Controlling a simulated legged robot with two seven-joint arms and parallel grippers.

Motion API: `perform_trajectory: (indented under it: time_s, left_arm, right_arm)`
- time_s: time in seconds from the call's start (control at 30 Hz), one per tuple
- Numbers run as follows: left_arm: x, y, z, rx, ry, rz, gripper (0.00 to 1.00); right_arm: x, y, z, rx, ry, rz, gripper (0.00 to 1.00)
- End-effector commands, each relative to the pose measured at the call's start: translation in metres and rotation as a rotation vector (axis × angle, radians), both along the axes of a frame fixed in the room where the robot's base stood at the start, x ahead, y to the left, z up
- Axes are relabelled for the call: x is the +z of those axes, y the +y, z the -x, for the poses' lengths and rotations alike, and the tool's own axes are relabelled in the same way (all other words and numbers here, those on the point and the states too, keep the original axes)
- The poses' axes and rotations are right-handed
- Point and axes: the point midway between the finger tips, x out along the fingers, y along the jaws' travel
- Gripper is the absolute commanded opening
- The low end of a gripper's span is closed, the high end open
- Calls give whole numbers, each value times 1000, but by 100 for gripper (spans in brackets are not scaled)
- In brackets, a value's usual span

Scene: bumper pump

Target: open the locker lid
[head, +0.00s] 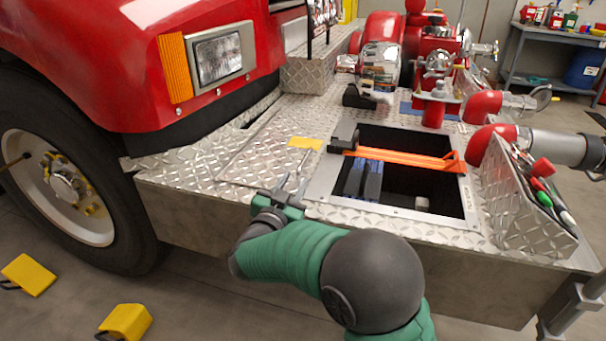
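The locker is a dark rectangular opening (412,202) with a pale metal rim, set in the diamond-plate bumper. Its inside shows. A diamond-plate panel that looks like the lid (262,150) lies flat to the left of the opening. A yellow label (305,143) sits near its right side. My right gripper (291,184) is at the bumper's front edge, left of the opening and by the panel's near right corner. Its fingers look apart with nothing between them. I cannot tell whether the fingertips touch the panel. My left gripper is not in view.
An orange strap (400,157) crosses the opening, with dark blue items (363,180) inside. A tool holder (525,205) stands to its right. Red and chrome pump fittings (437,70) stand behind. The truck wheel (60,185) is at left, with yellow chocks (128,322) on the floor.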

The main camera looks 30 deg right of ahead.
Motion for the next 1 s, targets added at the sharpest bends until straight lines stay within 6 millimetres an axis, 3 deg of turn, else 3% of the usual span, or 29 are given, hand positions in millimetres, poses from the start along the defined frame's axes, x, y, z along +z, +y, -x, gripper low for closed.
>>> perform_trajectory:
  time_s: [0.03, 0.3, 0.67, 0.93, 1.0]
  left_arm:
    - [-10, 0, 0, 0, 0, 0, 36]
    - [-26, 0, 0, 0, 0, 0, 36]
    - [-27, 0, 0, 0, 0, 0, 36]
    - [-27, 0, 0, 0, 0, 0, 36]
    - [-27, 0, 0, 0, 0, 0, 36]
  right_arm:
    - [-5, -10, -9, -3, -2, -1, 33]
    - [-3, -52, -45, 1, -2, 0, 33]
    - [0, -60, -53, 3, 0, 0, 33]
    - [0, -60, -53, 3, 0, 0, 1]
    - [0, -60, -53, 4, -1, -1, 0]
